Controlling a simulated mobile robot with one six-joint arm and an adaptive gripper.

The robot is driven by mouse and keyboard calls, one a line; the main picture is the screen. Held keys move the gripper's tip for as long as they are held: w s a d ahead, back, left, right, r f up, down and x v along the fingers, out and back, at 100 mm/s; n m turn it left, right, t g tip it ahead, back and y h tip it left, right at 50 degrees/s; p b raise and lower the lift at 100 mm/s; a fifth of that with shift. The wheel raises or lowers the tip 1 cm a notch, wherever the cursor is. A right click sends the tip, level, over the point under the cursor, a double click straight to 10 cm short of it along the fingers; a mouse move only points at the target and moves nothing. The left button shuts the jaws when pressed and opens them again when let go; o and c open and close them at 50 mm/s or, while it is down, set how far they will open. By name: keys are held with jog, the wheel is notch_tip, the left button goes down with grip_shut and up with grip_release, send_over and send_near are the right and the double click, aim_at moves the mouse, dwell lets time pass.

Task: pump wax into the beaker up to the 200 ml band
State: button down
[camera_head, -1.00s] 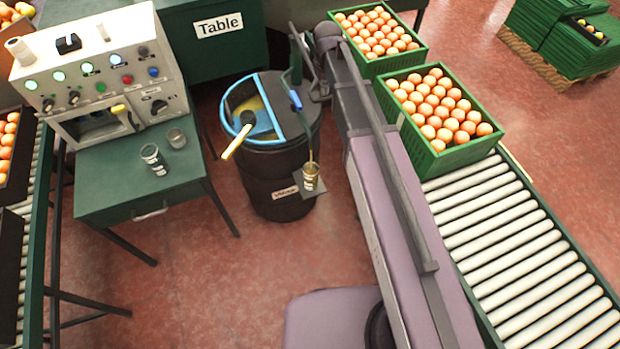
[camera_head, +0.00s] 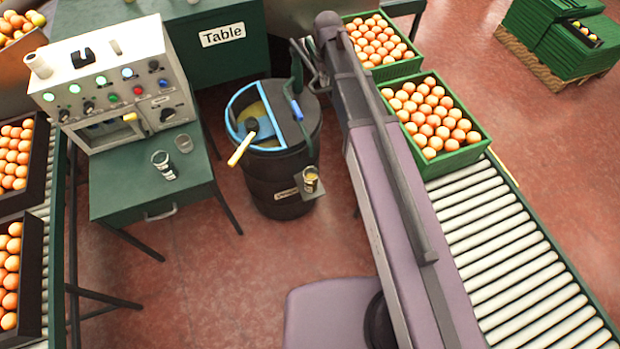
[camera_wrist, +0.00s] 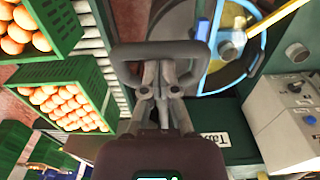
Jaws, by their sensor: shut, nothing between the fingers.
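The beaker (camera_head: 311,184) stands on a small shelf on the front of the black wax drum (camera_head: 275,185), with amber wax in it. Its band and exact level are too small to read. The pump on the drum has a dark lever with a blue part (camera_head: 297,109) above the beaker. No stream shows below it. My gripper (camera_head: 312,68) is at the drum's back right, beside the upper pump lever. In the wrist view my gripper (camera_wrist: 163,68) is shut and empty, its tips close to a grey loop handle (camera_wrist: 197,52); I cannot tell if they touch.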

jog(key=r+p, duration=0.2)
jog(key=r, duration=0.1)
jog(key=r+p, duration=0.1)
jog(key=p, duration=0.1)
jog(key=shift+s+d+r, duration=0.15)
jog(key=shift+s, duration=0.1)
jog(key=r+p, duration=0.1)
jog(key=s+r+p, duration=0.1)
jog(key=r, duration=0.1)
jog(key=shift+d, duration=0.2)
jog(key=shift+w+a+f, duration=0.2)
jog(key=shift+w+a, duration=0.05)
jog(key=shift+w, duration=0.25)
jog(key=shift+s+f, duration=0.1)
